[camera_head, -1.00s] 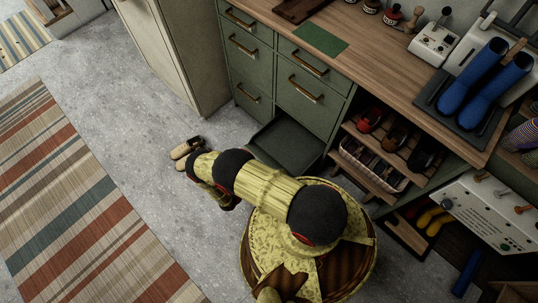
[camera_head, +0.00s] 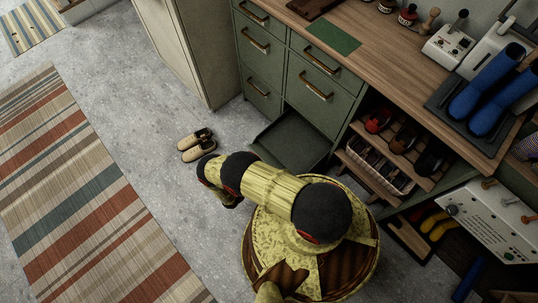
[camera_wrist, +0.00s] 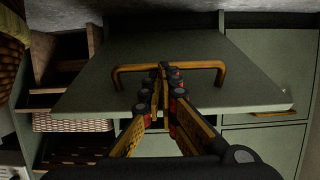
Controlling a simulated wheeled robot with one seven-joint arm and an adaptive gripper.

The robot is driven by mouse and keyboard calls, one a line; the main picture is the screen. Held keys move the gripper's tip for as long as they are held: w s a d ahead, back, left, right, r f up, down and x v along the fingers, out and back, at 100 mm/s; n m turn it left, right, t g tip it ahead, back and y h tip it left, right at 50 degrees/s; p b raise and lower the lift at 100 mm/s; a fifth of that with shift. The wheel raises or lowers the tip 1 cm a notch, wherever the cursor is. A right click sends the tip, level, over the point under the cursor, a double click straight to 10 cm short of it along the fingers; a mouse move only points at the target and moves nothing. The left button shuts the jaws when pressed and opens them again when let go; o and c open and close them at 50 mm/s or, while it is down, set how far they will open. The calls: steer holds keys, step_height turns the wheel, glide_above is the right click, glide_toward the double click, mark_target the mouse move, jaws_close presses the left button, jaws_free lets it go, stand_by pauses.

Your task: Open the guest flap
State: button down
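The guest flap is a flat green panel (camera_wrist: 200,90) with a bronze bar handle (camera_wrist: 133,70) in the wrist view. It is tilted out from the cabinet front. In the head view the dark green flap (camera_head: 293,140) leans out below the drawers, its lower part hidden behind my arm. My gripper (camera_wrist: 163,72) has its two fingers close together at the middle of the handle, tips over the bar. I cannot tell whether they press on the bar or only overlap it. In the head view my gripper is hidden under my arm.
A green cabinet with drawers (camera_head: 318,88) stands behind the flap. Right of it is a shoe rack (camera_head: 375,165) under a wooden worktop (camera_head: 400,75). Beige clogs (camera_head: 195,145) lie on the floor left of my arm. A striped rug (camera_head: 85,200) lies on open floor at left.

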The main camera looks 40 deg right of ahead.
steer(key=v, duration=1.2)
